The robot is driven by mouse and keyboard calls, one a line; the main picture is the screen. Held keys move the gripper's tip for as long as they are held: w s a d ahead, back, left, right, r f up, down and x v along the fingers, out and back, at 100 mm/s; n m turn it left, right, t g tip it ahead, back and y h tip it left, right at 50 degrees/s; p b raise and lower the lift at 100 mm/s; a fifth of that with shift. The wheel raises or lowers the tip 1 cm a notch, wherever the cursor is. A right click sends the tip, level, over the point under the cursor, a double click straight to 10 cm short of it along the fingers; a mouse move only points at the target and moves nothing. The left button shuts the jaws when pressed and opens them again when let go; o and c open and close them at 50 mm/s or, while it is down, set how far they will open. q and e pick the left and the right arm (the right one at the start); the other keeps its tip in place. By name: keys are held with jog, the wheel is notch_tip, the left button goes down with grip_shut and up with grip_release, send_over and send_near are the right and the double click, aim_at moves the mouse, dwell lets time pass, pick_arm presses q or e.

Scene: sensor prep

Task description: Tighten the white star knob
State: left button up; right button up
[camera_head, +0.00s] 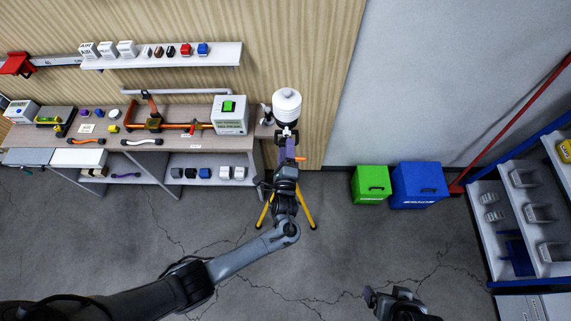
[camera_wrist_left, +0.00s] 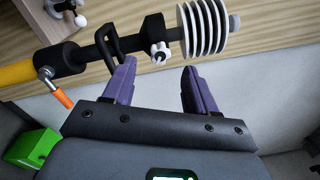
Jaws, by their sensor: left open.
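The white star knob (camera_wrist_left: 160,52) sits on a black clamp on the sensor's dark shaft in the left wrist view. The sensor, with its stacked white plates (camera_wrist_left: 207,27), also shows in the head view (camera_head: 287,105). My left gripper (camera_wrist_left: 160,70) is open, with one purple finger on each side of the knob in that picture. I see no clear contact with it. In the head view my left gripper (camera_head: 286,145) is just in front of the sensor and hides its mount. My right gripper (camera_head: 385,301) is low in the head view, away from the sensor; its jaws are unclear.
A yellow-legged tripod (camera_head: 312,215) stands below the sensor. An orange lever (camera_wrist_left: 60,94) sticks out near my left gripper. A workbench (camera_head: 205,143) with tools is at left. Green (camera_head: 370,185) and blue (camera_head: 417,186) bins stand by the wall. The middle floor is clear.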

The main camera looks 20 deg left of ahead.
pick_arm(q)
jog(key=v, duration=0.6)
jog(key=shift+s, duration=0.2)
jog(key=s+a+f+n+g+h, duration=0.1)
jog(key=s+a+f+n+g, duration=0.2)
jog(key=s, duration=0.4)
jog(key=s+a+f+n+g, duration=0.2)
jog(key=s+a+f, duration=0.2)
jog(key=s, duration=0.2)
jog(key=s+r+n+g+h, duration=0.5)
jog(key=s+r+n+g, duration=0.3)
jog(key=s+r+n, duration=0.3)
jog(key=shift+s+d+r+g, duration=0.15)
jog(key=shift+s+r+g, duration=0.25)
jog(key=shift+s+r, duration=0.4)
